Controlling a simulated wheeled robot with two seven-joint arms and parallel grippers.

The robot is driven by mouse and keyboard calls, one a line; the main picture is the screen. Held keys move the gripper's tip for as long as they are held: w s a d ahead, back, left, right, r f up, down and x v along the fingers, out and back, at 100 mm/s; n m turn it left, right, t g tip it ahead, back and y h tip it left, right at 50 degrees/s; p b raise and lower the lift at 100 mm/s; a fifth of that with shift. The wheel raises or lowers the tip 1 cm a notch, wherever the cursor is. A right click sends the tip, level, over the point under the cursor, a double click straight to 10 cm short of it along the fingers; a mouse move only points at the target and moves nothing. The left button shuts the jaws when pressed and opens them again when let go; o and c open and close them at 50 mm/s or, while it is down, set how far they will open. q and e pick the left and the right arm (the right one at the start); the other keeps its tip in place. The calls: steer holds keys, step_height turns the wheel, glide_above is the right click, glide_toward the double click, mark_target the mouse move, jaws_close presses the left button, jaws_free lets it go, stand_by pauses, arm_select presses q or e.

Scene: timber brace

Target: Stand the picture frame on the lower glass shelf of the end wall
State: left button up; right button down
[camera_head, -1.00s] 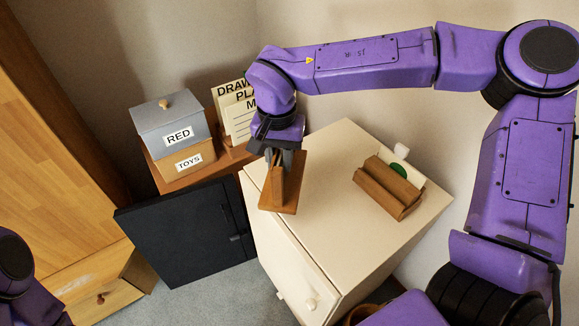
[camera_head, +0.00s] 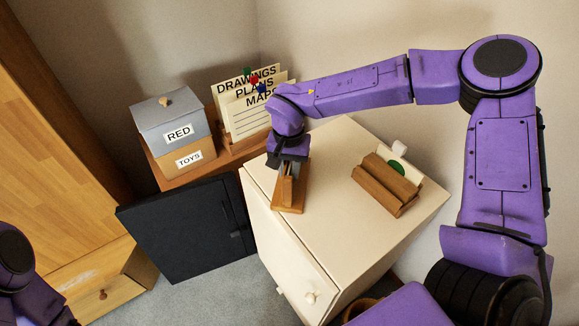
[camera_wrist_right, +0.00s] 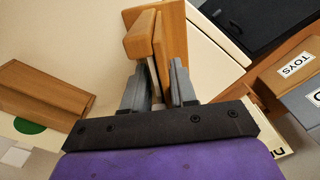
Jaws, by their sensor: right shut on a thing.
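My right gripper (camera_head: 289,170) is shut on a brown wooden piece (camera_head: 291,197) with a flat board and a raised bar. The piece is at the left rear part of the cream cabinet's top; I cannot tell if it touches the top. In the right wrist view the two grey fingers (camera_wrist_right: 160,68) grip the thin part of the wooden piece (camera_wrist_right: 172,40). I cannot tell whether this piece is the picture frame. No glass shelf shows in these views. My left arm shows only at the lower left edge, and its gripper is out of view.
The cream cabinet (camera_head: 330,225) also carries a brown slotted wooden holder (camera_head: 387,186) with a green-dotted card (camera_head: 398,168). Behind are a grey RED box (camera_head: 172,122), a TOYS box (camera_head: 187,160) and paper files (camera_head: 248,105). A black panel (camera_head: 180,230) stands left of the cabinet.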

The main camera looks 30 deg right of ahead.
steer(key=c, duration=0.9)
jaws_free()
steer(key=shift+f, duration=0.1)
step_height(320, 180, up, 12)
